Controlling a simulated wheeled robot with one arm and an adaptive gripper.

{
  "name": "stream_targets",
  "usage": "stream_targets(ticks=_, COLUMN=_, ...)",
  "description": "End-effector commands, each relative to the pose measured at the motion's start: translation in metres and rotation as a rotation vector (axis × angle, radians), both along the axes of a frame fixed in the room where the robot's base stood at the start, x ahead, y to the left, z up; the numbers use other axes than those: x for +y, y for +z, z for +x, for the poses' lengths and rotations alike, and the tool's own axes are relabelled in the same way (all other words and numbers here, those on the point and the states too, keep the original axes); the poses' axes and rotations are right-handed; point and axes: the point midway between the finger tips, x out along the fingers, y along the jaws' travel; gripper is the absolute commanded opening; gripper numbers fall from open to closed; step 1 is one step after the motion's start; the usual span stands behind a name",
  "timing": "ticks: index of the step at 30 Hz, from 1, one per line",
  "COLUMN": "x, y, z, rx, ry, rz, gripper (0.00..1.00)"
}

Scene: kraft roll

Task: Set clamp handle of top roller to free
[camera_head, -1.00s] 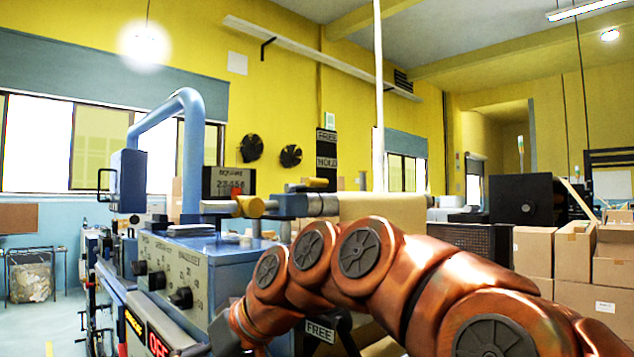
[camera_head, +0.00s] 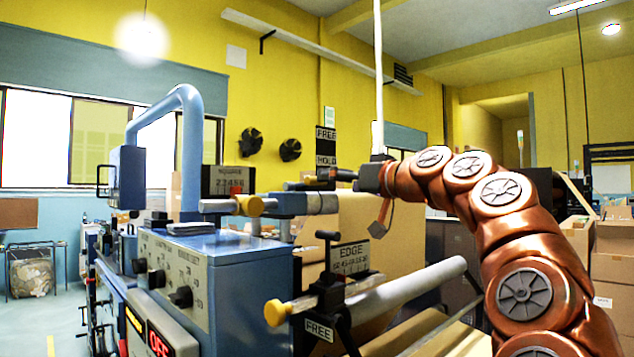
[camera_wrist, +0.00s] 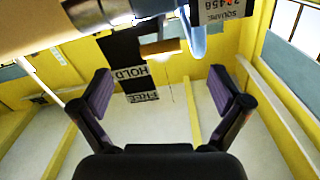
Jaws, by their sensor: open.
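A dark sign with FREE and HOLD labels (camera_head: 326,147) stands at the upper roller in the head view. The sign also shows upside down in the wrist view (camera_wrist: 128,75). An orange-yellow clamp handle (camera_wrist: 160,47) lies across in front of it, just beyond the space between my fingers. In the head view my gripper (camera_head: 335,174) covers much of this handle area, so its exact setting is hard to tell. My gripper is open and empty, with both fingers (camera_wrist: 158,78) apart. The handle appears apart from both fingers.
The blue control box (camera_head: 185,275) is at left. Cartons (camera_head: 605,250) stand at right.

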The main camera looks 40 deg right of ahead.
Motion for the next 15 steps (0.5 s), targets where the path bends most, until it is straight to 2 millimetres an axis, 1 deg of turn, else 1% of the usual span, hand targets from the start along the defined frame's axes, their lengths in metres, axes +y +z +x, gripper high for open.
stream_targets(ticks=5, x=0.002, y=0.001, z=0.012, rx=0.003, ry=0.002, rz=0.0, gripper=0.99)
stream_targets(ticks=8, x=0.004, y=0.001, z=0.024, rx=0.004, ry=0.003, rz=0.0, gripper=0.99)
stream_targets(ticks=15, x=0.007, y=0.002, z=0.059, rx=0.002, ry=0.0, rz=0.0, gripper=0.99)
